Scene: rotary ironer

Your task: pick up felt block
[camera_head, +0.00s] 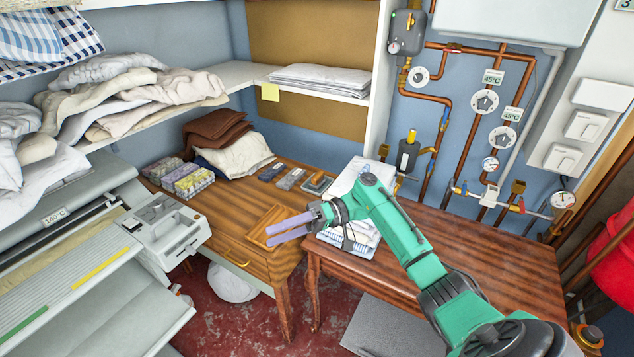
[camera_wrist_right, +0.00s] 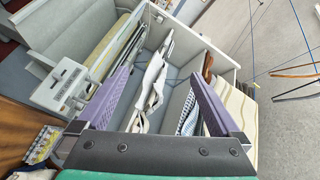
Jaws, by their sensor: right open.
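My right gripper (camera_head: 268,235) has two purple fingers. They are spread apart and empty, above the front of the wooden table and the small wooden tray (camera_head: 262,222). In the right wrist view the gripper (camera_wrist_right: 160,72) is also open, with nothing between the fingers. Several small flat blocks lie in a row on the table behind the gripper. The rightmost, a grey block with a tan edge (camera_head: 317,183), may be the felt block, but I cannot tell for sure. No such block shows clearly in the wrist view. My left gripper is out of view.
The rotary ironer (camera_head: 70,270) stands at the left. Colourful packs (camera_head: 188,180), brown folded pieces (camera_head: 215,130) and a cream cloth (camera_head: 238,156) lie on the table. Folded white linen (camera_head: 357,185) lies beside my right arm. Copper pipes (camera_head: 440,100) run along the wall.

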